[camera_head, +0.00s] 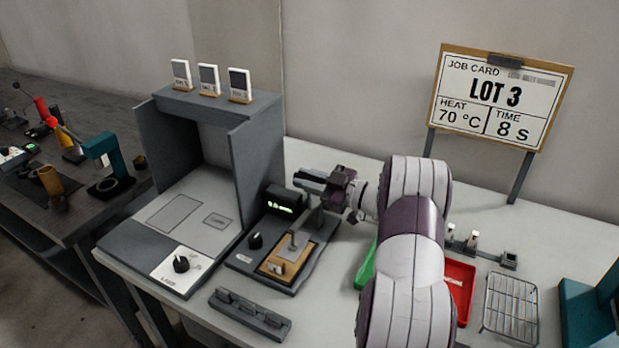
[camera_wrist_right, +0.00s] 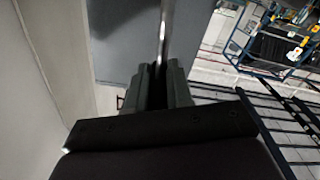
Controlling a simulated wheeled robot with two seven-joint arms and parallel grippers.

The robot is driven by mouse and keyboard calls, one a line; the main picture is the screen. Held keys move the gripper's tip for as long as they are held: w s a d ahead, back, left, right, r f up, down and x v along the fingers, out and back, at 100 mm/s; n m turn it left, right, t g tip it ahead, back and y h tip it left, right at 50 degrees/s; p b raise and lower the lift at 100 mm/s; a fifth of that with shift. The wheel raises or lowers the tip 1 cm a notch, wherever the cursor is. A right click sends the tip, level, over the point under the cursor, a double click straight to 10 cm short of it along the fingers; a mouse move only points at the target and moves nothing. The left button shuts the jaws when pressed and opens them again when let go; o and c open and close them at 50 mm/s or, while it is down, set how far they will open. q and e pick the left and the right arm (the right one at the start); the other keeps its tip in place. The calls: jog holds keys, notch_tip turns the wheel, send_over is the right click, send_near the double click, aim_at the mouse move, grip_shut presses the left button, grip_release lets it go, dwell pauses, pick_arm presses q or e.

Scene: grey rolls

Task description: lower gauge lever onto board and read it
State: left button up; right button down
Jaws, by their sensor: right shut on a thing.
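The gauge is a dark grey unit with a black readout (camera_head: 286,201) showing green digits too small to read, and a black knob (camera_head: 255,240) on its base. A wood-coloured board (camera_head: 288,262) with small pale parts on it lies on the gauge base. A grey upright piece stands over the board's far edge. My right gripper (camera_head: 312,182) is beside the readout, above and behind the board. In the right wrist view it is shut on a thin metal lever (camera_wrist_right: 165,32). The lever's lower end and any contact with the board cannot be made out. My left gripper is out of view.
A grey booth (camera_head: 256,150) with several small cards on top stands left of the gauge. A dark rack (camera_head: 250,314) lies in front. Right of my arm are a red tray (camera_head: 460,285), a wire rack (camera_head: 511,305) and a job card (camera_head: 497,95) reading LOT 3.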

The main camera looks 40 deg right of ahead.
jog(key=shift+a+f, duration=0.1)
jog(key=shift+f, duration=0.05)
dwell(0.3)
jog(key=c, duration=1.3)
grip_release()
jog(key=shift+o, duration=1.2)
jog(key=shift+s, duration=0.1)
jog(key=v, duration=1.2)
jog(key=shift+s+d, duration=0.25)
